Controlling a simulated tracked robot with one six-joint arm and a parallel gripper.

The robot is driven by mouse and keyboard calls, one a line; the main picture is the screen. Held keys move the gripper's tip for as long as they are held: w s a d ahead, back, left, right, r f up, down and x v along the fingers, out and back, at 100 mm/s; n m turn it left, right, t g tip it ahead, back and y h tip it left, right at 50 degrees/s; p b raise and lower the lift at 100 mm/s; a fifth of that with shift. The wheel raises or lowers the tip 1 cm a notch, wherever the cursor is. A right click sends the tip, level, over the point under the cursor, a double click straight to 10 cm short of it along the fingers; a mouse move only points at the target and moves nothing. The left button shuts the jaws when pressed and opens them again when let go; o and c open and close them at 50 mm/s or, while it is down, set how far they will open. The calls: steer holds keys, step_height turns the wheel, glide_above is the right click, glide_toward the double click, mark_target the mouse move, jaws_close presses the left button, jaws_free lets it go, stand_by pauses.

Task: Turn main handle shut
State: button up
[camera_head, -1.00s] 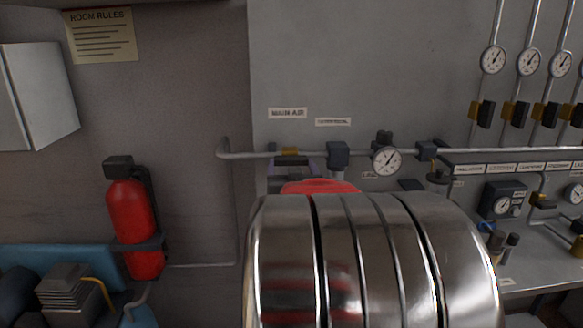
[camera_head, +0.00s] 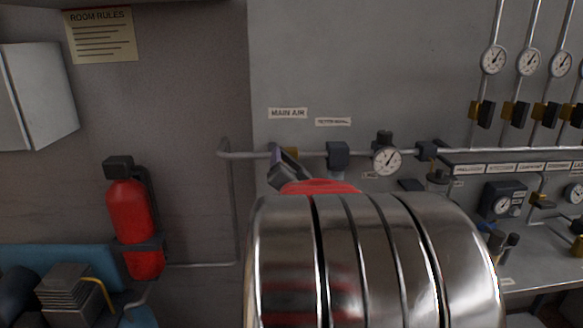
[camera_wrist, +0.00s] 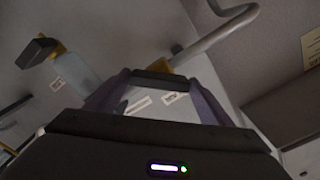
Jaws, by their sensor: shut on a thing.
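The main handle (camera_wrist: 160,78) shows in the wrist view as a short dark bar between my gripper's two grey-purple fingers. My gripper (camera_wrist: 158,88) is shut on it. Just behind the handle is a brass-yellow valve body (camera_wrist: 181,58) on the grey pipe (camera_wrist: 218,33). The handle lies at a slant to this pipe. In the head view my gripper (camera_head: 284,166) is tilted at the pipe, below the "MAIN AIR" label (camera_head: 287,113).
A round gauge (camera_head: 386,161) and a dark fitting (camera_head: 338,156) sit on the same pipe to the right. Several gauges and valves stand further right above a bench. A red extinguisher (camera_head: 131,225) hangs at left. My shiny arm blocks the lower middle.

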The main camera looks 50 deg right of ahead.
steer(key=m, duration=0.4)
steer(key=shift+m, duration=0.3)
steer(key=m, duration=0.5)
steer(key=shift+f, duration=0.1)
steer(key=o, duration=1)
steer(key=shift+o, duration=0.2)
steer(key=shift+a, duration=0.1)
